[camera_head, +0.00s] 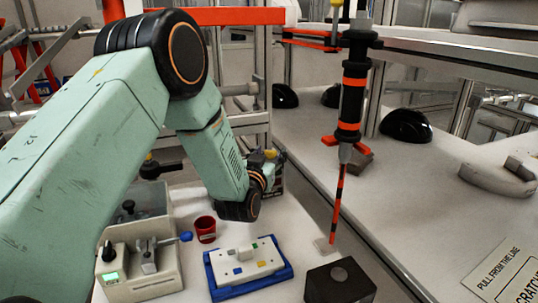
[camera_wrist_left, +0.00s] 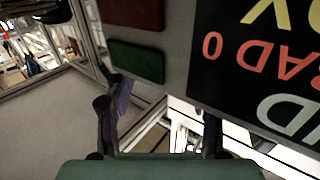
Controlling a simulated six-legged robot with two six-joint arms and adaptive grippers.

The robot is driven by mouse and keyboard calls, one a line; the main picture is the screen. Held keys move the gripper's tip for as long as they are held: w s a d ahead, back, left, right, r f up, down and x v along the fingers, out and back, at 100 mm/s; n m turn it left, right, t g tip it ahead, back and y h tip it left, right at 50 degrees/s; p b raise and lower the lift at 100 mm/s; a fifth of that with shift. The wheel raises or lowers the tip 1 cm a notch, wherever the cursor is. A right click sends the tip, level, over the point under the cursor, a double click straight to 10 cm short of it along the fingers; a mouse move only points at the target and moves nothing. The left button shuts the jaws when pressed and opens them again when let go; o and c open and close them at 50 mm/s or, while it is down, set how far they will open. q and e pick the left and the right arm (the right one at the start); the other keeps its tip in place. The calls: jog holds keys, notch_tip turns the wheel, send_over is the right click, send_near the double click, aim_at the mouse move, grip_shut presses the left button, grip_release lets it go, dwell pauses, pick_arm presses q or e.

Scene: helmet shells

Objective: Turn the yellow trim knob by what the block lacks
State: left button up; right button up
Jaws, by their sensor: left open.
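My left gripper (camera_head: 267,168) is beyond the blue tray in the head view, beside a dark box (camera_head: 278,178) at the back. In the left wrist view its two dark fingers are apart with nothing between them (camera_wrist_left: 158,112). A small yellow part (camera_head: 270,153) shows by the gripper; I cannot tell whether it is the trim knob. A white block (camera_head: 245,262) with coloured squares lies in the blue tray (camera_head: 213,283). A grey device (camera_head: 152,283) with a green display and a blue-tipped lever stands left of it. My right gripper is out of view.
A red cup (camera_head: 205,230) stands behind the tray. A black-and-orange tool (camera_head: 350,105) hangs at the right above a dark block (camera_head: 340,285). Black helmet shells (camera_head: 406,125) lie on the right bench. A lettered dark panel (camera_wrist_left: 220,75) is close in the left wrist view.

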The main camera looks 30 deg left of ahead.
pick_arm(q)
jog(key=v, duration=0.7)
jog(key=shift+s, duration=0.2)
jog(key=b+x, duration=0.1)
jog(key=x, duration=0.5)
jog(key=shift+w+r, duration=0.15)
jog(key=shift+w, duration=0.2)
dwell(0.3)
grip_shut()
jog(key=shift+a+h, duration=0.1)
jog(key=shift+h, duration=0.2)
